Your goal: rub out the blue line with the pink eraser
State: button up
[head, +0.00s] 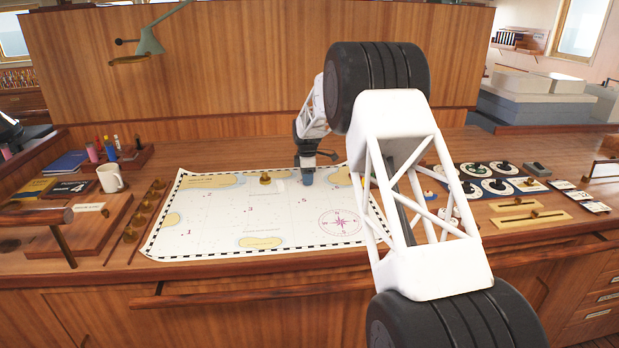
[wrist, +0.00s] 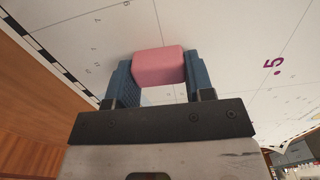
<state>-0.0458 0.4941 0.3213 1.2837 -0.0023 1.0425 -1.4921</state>
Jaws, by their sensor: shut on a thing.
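My gripper (head: 307,177) is low over the far middle of the white sea chart (head: 215,212) in the head view. In the wrist view its blue fingers are shut on the pink eraser (wrist: 158,67), one on each side. The eraser is held close to the chart (wrist: 215,40); I cannot tell whether it touches the paper. In the head view the eraser is hidden by the fingers. I cannot make out a blue line on the chart in either view; my gripper and arm hide part of the paper.
A brass weight (head: 265,178) sits on the chart left of my gripper. A white mug (head: 111,178) and books (head: 68,163) stand at the left. Dial panels (head: 495,188) and brass-knobbed slides (head: 530,217) lie at the right. A wooden panel (head: 240,70) rises behind the table.

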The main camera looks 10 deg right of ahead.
dwell(0.4)
jog(key=shift+r, duration=3)
jog(key=o, duration=0.3)
jog(key=c, duration=0.3)
jog(key=d, duration=0.3)
jog(key=s+d, duration=0.1)
jog(key=d, duration=0.3)
jog(key=s+d+f, duration=0.1)
jog(key=d, duration=0.3)
jog(key=shift+s+d, duration=0.1)
jog(key=shift+d, duration=0.05)
